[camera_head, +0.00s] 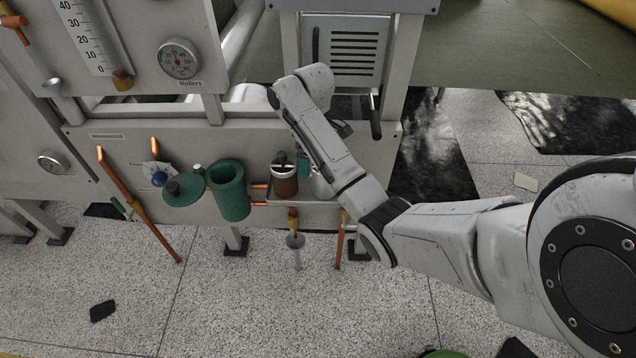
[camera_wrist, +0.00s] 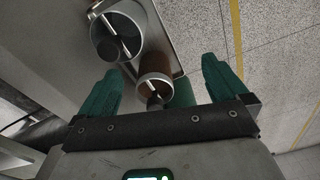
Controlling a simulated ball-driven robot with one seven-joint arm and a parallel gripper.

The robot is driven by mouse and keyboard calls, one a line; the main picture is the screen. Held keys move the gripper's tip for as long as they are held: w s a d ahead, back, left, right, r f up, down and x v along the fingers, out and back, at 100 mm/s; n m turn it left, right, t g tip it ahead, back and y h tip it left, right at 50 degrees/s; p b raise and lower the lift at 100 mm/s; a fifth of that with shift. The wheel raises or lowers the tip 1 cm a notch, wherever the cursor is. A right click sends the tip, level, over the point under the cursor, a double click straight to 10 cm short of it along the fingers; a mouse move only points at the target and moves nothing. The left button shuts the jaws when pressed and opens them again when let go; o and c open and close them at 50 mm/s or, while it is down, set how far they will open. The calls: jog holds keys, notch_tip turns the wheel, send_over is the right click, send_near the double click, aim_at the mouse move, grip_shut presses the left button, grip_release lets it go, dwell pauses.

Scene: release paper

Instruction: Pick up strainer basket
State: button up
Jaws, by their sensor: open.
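A brown strainer basket (camera_head: 284,183) with a pale rim and a bar handle stands upright on a metal tray (camera_head: 318,203) at the machine's front. In the wrist view, the brown basket (camera_wrist: 156,77) lies between and beyond my fingers. A second, silver-rimmed basket-like container (camera_wrist: 134,40) with a bar handle stands beside it; in the head view it is mostly hidden by my arm. My gripper (camera_wrist: 161,70) is open, with green fingers apart and nothing between them. In the head view only a bit of green finger (camera_head: 304,166) shows, right of the brown basket.
An open green cylindrical housing (camera_head: 230,198) stands left of the tray, with its round green lid (camera_head: 183,191) swung aside. Orange pipes (camera_head: 140,208) and a funnel (camera_head: 295,242) are below and around. The machine's panel (camera_head: 345,150) is close behind. The speckled floor in front is mostly clear.

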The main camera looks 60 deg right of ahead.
jog(key=shift+g, duration=0.3)
jog(key=d, duration=0.1)
jog(key=s+d+r, duration=0.1)
jog(key=d, duration=0.1)
jog(key=s+d+r, duration=0.1)
jog(key=d, duration=0.1)
jog(key=shift+d, duration=0.25)
notch_tip(320, 180, down, 5)
jog(key=shift+d+r+b, duration=0.1)
jog(key=shift+d+b, duration=0.05)
jog(key=shift+b, duration=0.25)
jog(key=shift+w+d+f, duration=0.1)
jog(key=shift+w+f, duration=0.05)
jog(key=shift+f, duration=1.3)
jog(key=shift+w+d+f, duration=0.1)
jog(key=shift+f, duration=1.3)
jog(key=shift+c, duration=0.4)
jog(key=c, duration=1.3)
